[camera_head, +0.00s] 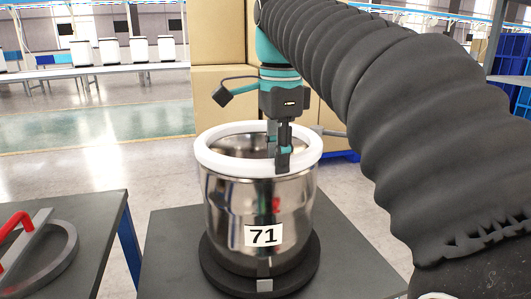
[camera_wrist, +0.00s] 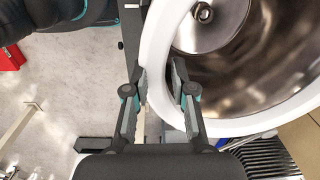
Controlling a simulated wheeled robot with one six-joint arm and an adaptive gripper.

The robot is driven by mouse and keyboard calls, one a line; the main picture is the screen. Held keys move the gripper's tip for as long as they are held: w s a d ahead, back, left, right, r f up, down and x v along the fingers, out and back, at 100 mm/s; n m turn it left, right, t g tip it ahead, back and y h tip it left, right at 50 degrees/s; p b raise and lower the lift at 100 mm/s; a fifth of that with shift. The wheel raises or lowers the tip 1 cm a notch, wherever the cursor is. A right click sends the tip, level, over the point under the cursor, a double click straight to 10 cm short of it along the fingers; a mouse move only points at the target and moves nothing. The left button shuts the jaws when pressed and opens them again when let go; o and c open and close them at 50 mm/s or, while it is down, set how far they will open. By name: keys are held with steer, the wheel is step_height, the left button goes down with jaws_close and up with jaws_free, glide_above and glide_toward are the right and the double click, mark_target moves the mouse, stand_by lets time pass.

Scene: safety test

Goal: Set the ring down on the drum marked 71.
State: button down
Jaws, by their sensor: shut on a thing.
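The white ring (camera_head: 222,166) lies level at the top of the shiny steel drum (camera_head: 228,210), lined up with its mouth. The drum carries a white label (camera_head: 264,235) reading 71 and stands upright on a round dark base. I cannot tell whether the ring bears on the rim or hovers just above it. My gripper (camera_head: 281,158) points down and is shut on the ring's near right side. In the wrist view my gripper (camera_wrist: 160,82) has one finger on each side of the ring's wall (camera_wrist: 155,35), with the drum's inside (camera_wrist: 255,60) showing through the ring.
The drum's dark table (camera_head: 165,265) has bare top around the base. Another dark table (camera_head: 95,215) at left holds a grey ring-shaped part with a red handle (camera_head: 14,224). Cardboard boxes (camera_head: 215,100) are stacked behind the drum. Blue bins (camera_head: 510,65) stand at far right.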

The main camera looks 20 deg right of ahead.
stand_by(0.4)
steer(key=c, duration=0.9)
jaws_free()
